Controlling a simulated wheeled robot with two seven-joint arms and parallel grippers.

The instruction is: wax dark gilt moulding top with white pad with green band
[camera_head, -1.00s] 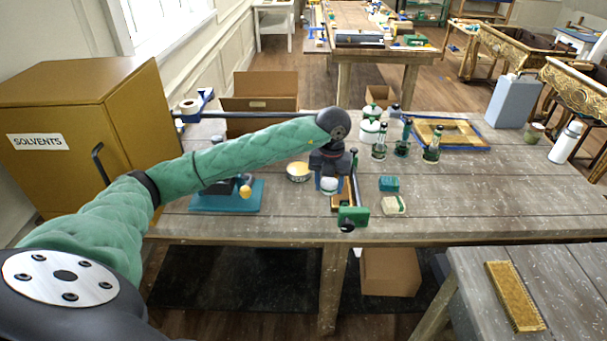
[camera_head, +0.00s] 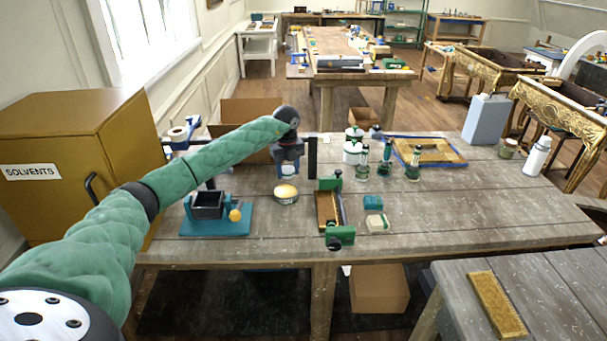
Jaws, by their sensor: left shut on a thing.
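My left gripper (camera_head: 287,172) is over the workbench, pointing down and shut on a small white pad (camera_head: 288,170). The fingers hide most of the pad, and I cannot make out its green band. The pad is just above an open tin of yellowish wax (camera_head: 286,197); I cannot tell whether they touch. A dark gilt moulding (camera_head: 325,211) lies on the bench to the right of the tin, alongside a clamp with green ends (camera_head: 341,237). Its top partly shows. My right gripper is not in view.
A teal block (camera_head: 373,202) and a cream-and-green block (camera_head: 377,222) lie right of the clamp. A teal-based stand (camera_head: 215,222) is at left. Bottles and jars (camera_head: 385,160) and a clamped frame (camera_head: 430,152) stand behind. The bench's right front is clear.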

